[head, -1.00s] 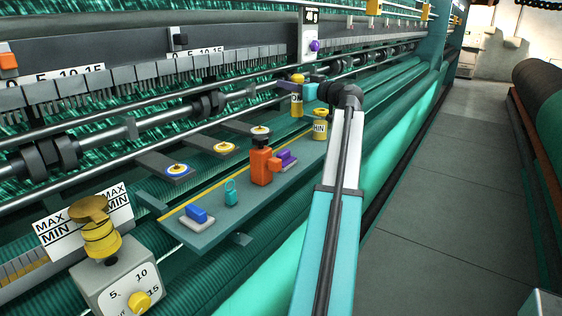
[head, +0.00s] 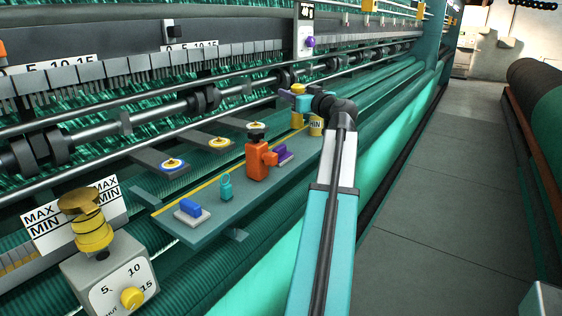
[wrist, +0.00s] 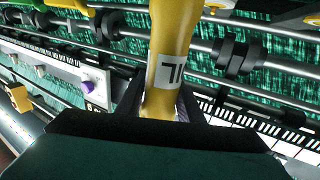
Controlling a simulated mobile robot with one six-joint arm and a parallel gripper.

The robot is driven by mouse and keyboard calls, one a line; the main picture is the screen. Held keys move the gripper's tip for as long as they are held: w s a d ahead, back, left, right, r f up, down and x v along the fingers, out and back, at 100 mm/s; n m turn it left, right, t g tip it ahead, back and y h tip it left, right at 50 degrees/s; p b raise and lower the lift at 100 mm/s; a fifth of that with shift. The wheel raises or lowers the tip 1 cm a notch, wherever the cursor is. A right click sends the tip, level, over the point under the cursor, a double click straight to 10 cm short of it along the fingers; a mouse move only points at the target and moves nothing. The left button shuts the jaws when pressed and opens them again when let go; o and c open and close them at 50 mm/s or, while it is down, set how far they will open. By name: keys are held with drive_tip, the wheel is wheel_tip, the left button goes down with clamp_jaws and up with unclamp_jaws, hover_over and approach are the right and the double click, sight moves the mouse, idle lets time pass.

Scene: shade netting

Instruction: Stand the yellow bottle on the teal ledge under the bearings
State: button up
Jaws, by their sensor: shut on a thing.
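The yellow bottle (head: 297,119) is upright at the far end of the teal ledge (head: 214,222), largely covered by my gripper (head: 293,98). In the wrist view the bottle (wrist: 174,45) sits between the two dark fingers (wrist: 160,108), with part of a white label showing upside down. My gripper is shut on it. I cannot tell whether its base touches the ledge. The dark bearings (head: 205,98) are on the shaft behind and above the ledge.
A yellow jar marked MIN (head: 316,126) stands close to the right of the bottle, partly behind my arm.

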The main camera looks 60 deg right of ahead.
drive_tip(key=s+a+f+m+g+h+b, duration=0.3)
drive_tip(key=s+a+f+m+h, duration=0.1)
drive_tip(key=s, duration=0.5)
drive_tip(key=shift+s+a+f+g+h+b, duration=0.35)
drive_tip(key=shift+a+h, duration=0.35)
drive_tip(key=shift+a, duration=0.45)
drive_tip(key=shift+w+d+r+p, duration=0.1)
drive_tip(key=shift+w+r+p, duration=0.05)
drive_tip(key=shift+p, duration=0.25)
drive_tip(key=f+p+x, duration=0.1)
drive_tip(key=p+x, duration=1.1)
drive_tip(key=x, duration=0.2)
drive_tip(key=shift+d+f, duration=0.2)
drive_tip(key=shift+f, duration=0.2)
drive_tip(key=shift+w+d, duration=0.1)
